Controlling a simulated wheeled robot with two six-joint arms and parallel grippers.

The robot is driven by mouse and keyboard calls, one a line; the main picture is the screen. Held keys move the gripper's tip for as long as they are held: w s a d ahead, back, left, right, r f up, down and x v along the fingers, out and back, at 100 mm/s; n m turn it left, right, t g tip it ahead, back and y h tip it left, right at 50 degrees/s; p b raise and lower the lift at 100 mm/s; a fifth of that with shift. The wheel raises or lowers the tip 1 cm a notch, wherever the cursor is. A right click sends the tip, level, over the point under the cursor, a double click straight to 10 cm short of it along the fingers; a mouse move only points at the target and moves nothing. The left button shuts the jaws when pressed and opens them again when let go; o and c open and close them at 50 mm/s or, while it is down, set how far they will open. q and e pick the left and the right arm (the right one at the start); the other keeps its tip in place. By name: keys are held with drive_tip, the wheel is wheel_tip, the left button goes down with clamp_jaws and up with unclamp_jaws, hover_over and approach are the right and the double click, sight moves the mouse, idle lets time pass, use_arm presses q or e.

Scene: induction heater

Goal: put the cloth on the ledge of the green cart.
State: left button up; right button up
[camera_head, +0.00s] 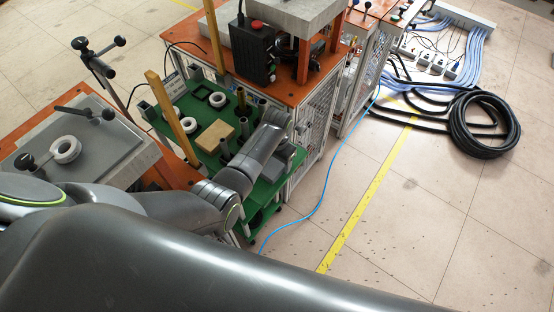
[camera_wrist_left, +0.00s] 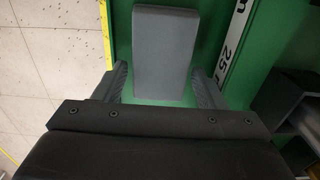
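The green cart (camera_head: 180,105) stands left of centre in the head view, and its green surface also fills much of the left wrist view (camera_wrist_left: 200,60). A flat grey rectangular piece, which looks like the folded cloth (camera_wrist_left: 166,48), lies over the green surface in the left wrist view. My left gripper (camera_wrist_left: 158,72) is open, with one finger on each side of the grey piece's near end. I cannot tell whether the fingers touch it. In the head view my left arm reaches over the cart's right part and partly hides the gripper. My right gripper is not in view.
The cart carries a tan block (camera_head: 215,136), white rings (camera_head: 189,125) and upright tubes. A blue cable (camera_head: 322,196) and a black hose coil (camera_head: 484,124) lie on open floor.

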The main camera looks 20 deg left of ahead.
sight(277, 162)
use_arm(q)
drive_tip(key=shift+r, duration=0.15)
drive_tip(key=shift+r, duration=0.2)
wheel_tip(277, 162, up, 12)
drive_tip(key=shift+f, duration=0.2)
idle(0.6)
